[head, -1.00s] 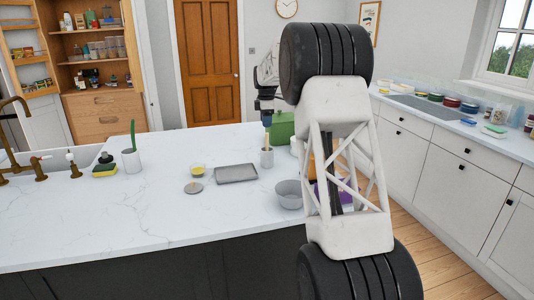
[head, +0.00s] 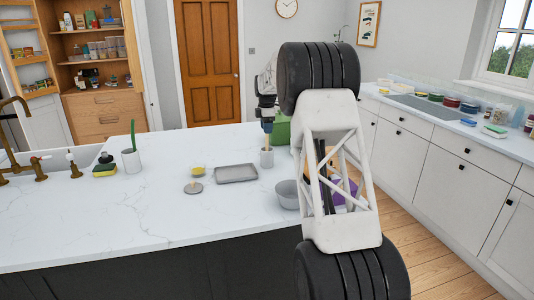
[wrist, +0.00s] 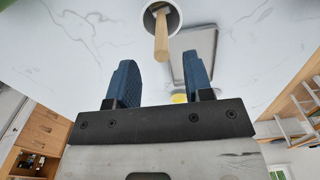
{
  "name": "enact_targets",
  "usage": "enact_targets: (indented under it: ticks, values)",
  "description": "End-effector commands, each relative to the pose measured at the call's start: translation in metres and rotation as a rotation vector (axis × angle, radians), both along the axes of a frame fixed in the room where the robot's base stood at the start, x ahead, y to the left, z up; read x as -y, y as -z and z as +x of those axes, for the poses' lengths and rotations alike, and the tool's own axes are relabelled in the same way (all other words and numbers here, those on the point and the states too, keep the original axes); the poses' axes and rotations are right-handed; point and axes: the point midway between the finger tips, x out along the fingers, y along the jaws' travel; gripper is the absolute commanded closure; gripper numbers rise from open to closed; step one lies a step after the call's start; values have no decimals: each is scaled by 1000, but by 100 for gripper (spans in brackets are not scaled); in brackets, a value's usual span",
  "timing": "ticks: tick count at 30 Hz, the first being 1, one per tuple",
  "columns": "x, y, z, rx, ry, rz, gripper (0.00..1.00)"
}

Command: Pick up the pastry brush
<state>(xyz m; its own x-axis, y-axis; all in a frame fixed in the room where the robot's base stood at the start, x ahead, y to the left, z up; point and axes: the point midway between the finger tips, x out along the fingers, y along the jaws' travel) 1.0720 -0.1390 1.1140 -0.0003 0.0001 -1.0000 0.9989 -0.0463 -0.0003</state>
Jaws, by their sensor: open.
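A wooden handle (wrist: 161,38), which looks like the pastry brush's, sticks up out of a round light cup (wrist: 146,16). Its lower end is hidden in the cup. In the head view the cup (head: 267,158) stands on the white island, near its right end, with the handle (head: 267,141) rising from it. My gripper (wrist: 160,62) is open, its two blue fingers apart, with the handle's top showing between and just beyond the fingertips. In the head view my gripper (head: 267,125) is right above the handle, pointing down. I cannot tell whether the fingers touch it.
A grey tray (head: 236,173), a grey disc (head: 193,188) and a small yellow-filled dish (head: 198,170) lie left of the cup. A grey bowl (head: 287,196) is in front, a green box (head: 283,132) behind. Another cup (head: 132,162) stands further left. The island's front left is clear.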

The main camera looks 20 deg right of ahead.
Motion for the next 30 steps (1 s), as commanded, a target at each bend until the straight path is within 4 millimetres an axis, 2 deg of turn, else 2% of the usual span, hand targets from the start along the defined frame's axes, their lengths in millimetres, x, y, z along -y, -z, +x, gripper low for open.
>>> enact_targets:
  ticks: [3, 17, 30]
  values:
    - [0, 7, 0, 0, 0, 0, 53]
    - [0, 13, -1, -1, 0, 0, 53]
    - [1, 56, -3, -1, 0, 0, 53]
